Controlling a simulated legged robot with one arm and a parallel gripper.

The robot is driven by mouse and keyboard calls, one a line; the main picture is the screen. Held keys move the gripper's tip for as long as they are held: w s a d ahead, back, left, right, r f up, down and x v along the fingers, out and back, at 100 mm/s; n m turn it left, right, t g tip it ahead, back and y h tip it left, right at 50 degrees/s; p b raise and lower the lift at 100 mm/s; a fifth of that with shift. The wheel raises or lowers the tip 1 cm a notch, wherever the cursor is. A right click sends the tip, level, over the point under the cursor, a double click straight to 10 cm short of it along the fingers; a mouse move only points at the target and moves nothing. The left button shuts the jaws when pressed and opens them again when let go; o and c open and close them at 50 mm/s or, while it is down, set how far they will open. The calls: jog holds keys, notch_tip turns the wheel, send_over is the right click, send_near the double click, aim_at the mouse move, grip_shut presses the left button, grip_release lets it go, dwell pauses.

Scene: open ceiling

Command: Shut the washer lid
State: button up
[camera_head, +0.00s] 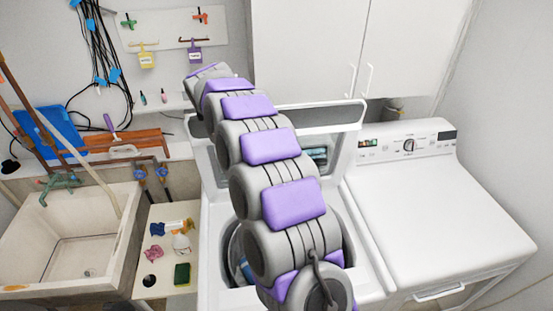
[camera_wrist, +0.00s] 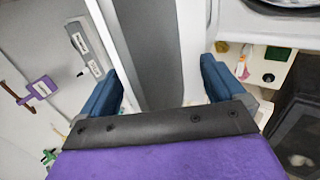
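The white washer (camera_head: 213,265) stands in the middle of the head view, with its drum opening uncovered. Its lid (camera_head: 346,145) is raised at the back, and my arm covers much of the washer and lid. My gripper is at the far end of the arm, hidden in the head view. In the wrist view my gripper (camera_wrist: 160,72) is open, its two blue fingers wide apart. A white and grey panel, which looks like part of the lid (camera_wrist: 193,50), shows between and beyond the fingers. I cannot tell whether they touch it. Part of a round opening shows at the top right.
A white machine with a control knob (camera_head: 440,195) stands right of the washer. A small stand (camera_head: 160,285) with sponges and bottles and a sink (camera_head: 100,245) are on the left. White cabinets (camera_head: 305,50) hang behind. A pegboard (camera_head: 165,28) with tags is on the back wall.

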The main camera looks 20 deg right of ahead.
jog(key=s+a+f+t+b, duration=0.2)
jog(key=s+f+b, duration=0.1)
jog(key=s+b, duration=0.6)
jog(key=shift+s+t+b, duration=0.3)
jog(key=shift+s+b, duration=0.1)
jog(key=shift+b, duration=1.25)
jog(key=shift+h, duration=0.3)
